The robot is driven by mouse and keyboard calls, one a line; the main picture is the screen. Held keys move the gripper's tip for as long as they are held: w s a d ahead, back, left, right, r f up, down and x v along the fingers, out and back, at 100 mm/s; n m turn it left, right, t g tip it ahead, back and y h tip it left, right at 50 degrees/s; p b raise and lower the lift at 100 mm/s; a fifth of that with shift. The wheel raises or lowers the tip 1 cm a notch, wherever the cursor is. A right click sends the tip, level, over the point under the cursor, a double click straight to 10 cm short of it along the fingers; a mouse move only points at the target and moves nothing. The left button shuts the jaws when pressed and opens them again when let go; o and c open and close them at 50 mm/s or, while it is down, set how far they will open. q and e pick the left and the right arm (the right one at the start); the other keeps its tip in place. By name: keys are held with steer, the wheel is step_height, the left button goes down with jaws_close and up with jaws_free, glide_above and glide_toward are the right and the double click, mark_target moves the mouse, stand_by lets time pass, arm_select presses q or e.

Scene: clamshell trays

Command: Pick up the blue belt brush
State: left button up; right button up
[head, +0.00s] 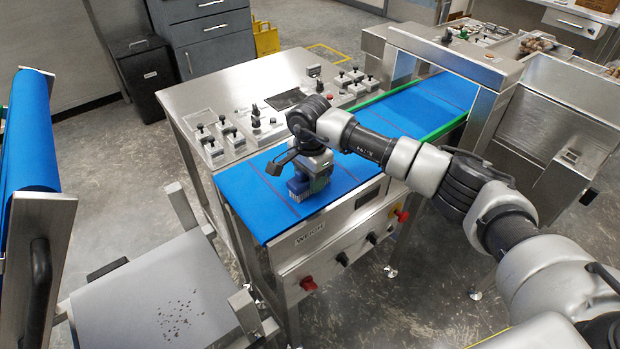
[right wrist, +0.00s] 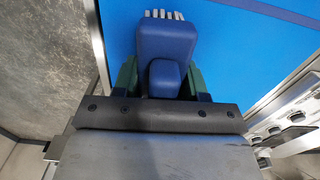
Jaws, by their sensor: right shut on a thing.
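The blue belt brush (head: 301,190) is at the near left end of the blue belt in the head view, with its pale bristles toward the belt. My right gripper (head: 318,176) is shut on it from above. In the right wrist view the brush's blue body (right wrist: 166,45) sits between the green fingers of my right gripper (right wrist: 160,80), with white bristles past its far edge. I cannot tell whether the bristles touch the belt. My left gripper is not in view.
The blue belt (head: 340,178) runs right under a steel arch (head: 450,60). A steel panel with knobs (head: 255,122) lies behind it. Red knobs (head: 308,284) are on the front face. A grey plate (head: 150,290) and a blue roll (head: 30,130) stand at the left.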

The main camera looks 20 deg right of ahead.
steer(key=shift+r, duration=0.5)
steer(key=r, duration=0.2)
steer(key=d+r+b, duration=0.1)
steer(key=shift+s+d+r, duration=0.1)
steer(key=shift+d+r, duration=0.05)
steer(key=shift+r, duration=0.2)
steer(key=s+d+r+b, duration=0.1)
steer(key=s+d+r, duration=0.3)
steer(key=d, duration=0.5)
step_height(320, 180, up, 2)
steer(key=shift+d+r+b, duration=0.2)
steer(key=shift+d+b, duration=0.1)
steer(key=shift+d, duration=0.05)
